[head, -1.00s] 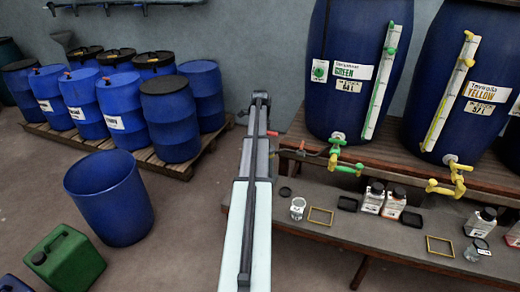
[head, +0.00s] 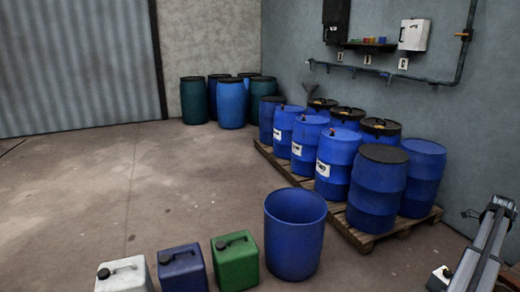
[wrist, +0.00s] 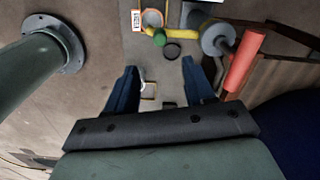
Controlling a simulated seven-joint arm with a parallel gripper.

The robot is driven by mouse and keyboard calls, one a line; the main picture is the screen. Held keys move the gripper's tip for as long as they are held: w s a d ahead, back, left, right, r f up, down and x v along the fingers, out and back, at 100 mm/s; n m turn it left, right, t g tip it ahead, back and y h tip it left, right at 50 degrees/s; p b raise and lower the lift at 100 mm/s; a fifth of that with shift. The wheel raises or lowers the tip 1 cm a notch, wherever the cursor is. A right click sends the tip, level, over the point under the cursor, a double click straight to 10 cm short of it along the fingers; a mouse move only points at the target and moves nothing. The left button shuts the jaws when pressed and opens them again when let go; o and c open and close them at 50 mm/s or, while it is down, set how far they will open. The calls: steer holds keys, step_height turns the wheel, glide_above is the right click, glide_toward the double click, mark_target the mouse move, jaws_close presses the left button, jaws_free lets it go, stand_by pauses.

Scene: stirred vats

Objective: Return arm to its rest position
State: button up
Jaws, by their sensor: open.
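My gripper (wrist: 160,82) is open in the wrist view, its two dark blue fingers spread apart. No object is held between them. Beyond the fingers lies a grey surface with small items on it, apart from the fingers. The gripper cannot be made out in the head view, where only part of my arm shows at the lower right edge.
A valve with a red handle (wrist: 243,62) is close to the right finger. A dark round cap (wrist: 172,51) lies beyond the fingers. In the head view, an open blue tub (head: 295,235), a green canister (head: 235,262) and barrels on a pallet (head: 405,231) stand around clear floor.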

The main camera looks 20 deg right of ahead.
steer(key=w+a+f+n, duration=0.3)
steer(key=a+f+n, duration=0.6)
steer(key=a, duration=0.5)
steer(key=w+a+f+n+y, duration=0.1)
steer(key=w+a+f+n, duration=0.1)
steer(key=a+f+n, duration=0.75)
steer(key=w+a+f+n, duration=0.3)
steer(key=a+f+n, duration=0.2)
steer(key=a+f, duration=0.95)
steer(key=s+a+f+n+g, duration=0.2)
steer(key=s+a+f+n, duration=0.1)
steer(key=a, duration=1.1)
steer(key=s+a+f+n+g, duration=0.2)
steer(key=s+a, duration=0.4)
steer(key=a, duration=0.8)
steer(key=s+a+f+n+g+h, duration=0.1)
steer(key=s+a+f+n, duration=0.3)
steer(key=a, duration=1)
steer(key=shift+s+f+n+g, duration=0.35)
steer(key=shift+s+g, duration=0.25)
steer(key=shift+g, duration=0.3)
